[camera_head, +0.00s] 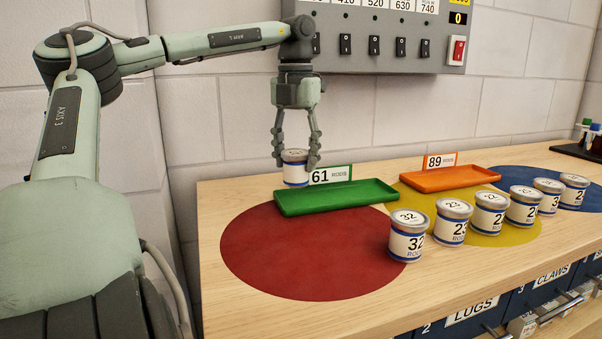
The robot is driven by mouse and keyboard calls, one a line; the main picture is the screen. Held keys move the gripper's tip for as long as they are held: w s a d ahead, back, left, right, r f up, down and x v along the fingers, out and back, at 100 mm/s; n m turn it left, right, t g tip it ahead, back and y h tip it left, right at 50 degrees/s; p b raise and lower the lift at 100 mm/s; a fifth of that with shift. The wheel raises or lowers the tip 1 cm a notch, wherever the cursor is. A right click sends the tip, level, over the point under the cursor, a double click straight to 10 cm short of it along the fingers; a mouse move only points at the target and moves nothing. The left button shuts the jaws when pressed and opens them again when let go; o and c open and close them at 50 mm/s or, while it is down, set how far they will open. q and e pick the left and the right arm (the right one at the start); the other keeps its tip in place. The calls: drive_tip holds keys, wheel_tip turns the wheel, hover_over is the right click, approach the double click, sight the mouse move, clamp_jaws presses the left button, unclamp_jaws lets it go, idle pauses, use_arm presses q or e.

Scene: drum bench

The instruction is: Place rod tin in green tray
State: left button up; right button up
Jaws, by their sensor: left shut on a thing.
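My left gripper (296,145) points down and is shut on a rod tin (294,174), a white can with a blue band and a grey lid. The tin is at the back left edge of the green tray (336,198), partly behind its rim. I cannot tell whether the tin's base touches anything. The green tray looks empty and has a card reading 61 behind it. Several more rod tins stand in a row at the right, the nearest marked 32 (408,238). My right gripper is not in view.
An orange tray (457,179) with an 89 card stands right of the green one. Red (300,255), yellow and blue discs mark the wooden bench. A grey switch panel (385,38) hangs on the wall behind. The red disc's front is clear.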

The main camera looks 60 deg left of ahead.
sight(300, 178)
use_arm(q)
drive_tip(key=shift+w+d+f, duration=0.1)
drive_tip(key=shift+w+f, duration=0.25)
drive_tip(key=shift+w, duration=0.15)
drive_tip(key=shift+f, duration=1.95)
drive_tip(key=shift+f, duration=0.15)
drive_tip(key=o, duration=1.3)
